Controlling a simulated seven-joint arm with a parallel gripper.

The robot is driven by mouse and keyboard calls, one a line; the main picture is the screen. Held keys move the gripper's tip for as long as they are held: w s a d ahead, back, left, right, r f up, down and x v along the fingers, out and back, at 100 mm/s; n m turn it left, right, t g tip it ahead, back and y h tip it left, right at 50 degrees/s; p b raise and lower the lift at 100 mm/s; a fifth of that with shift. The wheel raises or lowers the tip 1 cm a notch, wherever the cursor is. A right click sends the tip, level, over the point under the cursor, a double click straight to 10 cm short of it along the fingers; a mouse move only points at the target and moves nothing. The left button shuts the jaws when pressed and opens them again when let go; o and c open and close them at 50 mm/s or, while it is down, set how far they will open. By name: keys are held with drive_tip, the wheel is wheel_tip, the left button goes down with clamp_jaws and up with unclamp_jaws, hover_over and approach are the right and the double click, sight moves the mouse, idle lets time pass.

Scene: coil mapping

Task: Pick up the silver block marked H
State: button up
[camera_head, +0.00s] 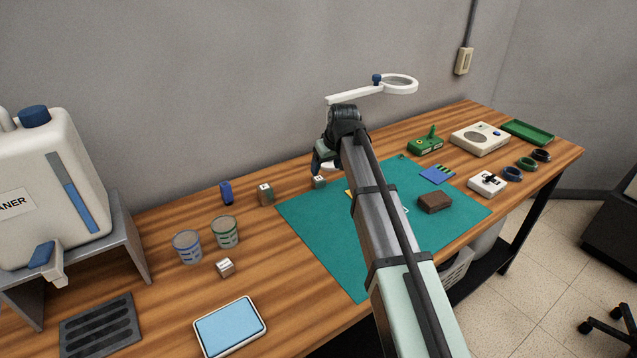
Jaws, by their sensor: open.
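Several small grey or silver blocks show, and the letters on them are too small to read, so I cannot tell which is marked H. One block (265,194) with a dark mark on top stands on the wood left of the mat. A smaller block (319,182) sits at the mat's back left edge, just below my gripper in the picture. Another block (225,267) with a pale top lies in front of the cups. My gripper (318,165) is open above the back of the mat, partly hidden by my arm; I see nothing held in it.
The teal mat (320,235) has a brown block (435,202) and a blue card (437,174) on it. Two cups (187,246) and a blue object (226,193) stand left. A white ring lamp (399,84) rises behind my arm. The mat's front left is clear.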

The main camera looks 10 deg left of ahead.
sight(319, 178)
drive_tip(key=shift+x, duration=1.35)
drive_tip(key=shift+w+a+x, duration=0.1)
drive_tip(key=shift+a+x, duration=0.1)
drive_tip(key=shift+x, duration=1.1)
drive_tip(key=shift+w+a+x, duration=0.15)
drive_tip(key=shift+a+x, duration=0.05)
drive_tip(key=shift+x, duration=1.1)
drive_tip(key=shift+r, duration=0.15)
drive_tip(key=shift+c, duration=0.4)
drive_tip(key=c, duration=1.1)
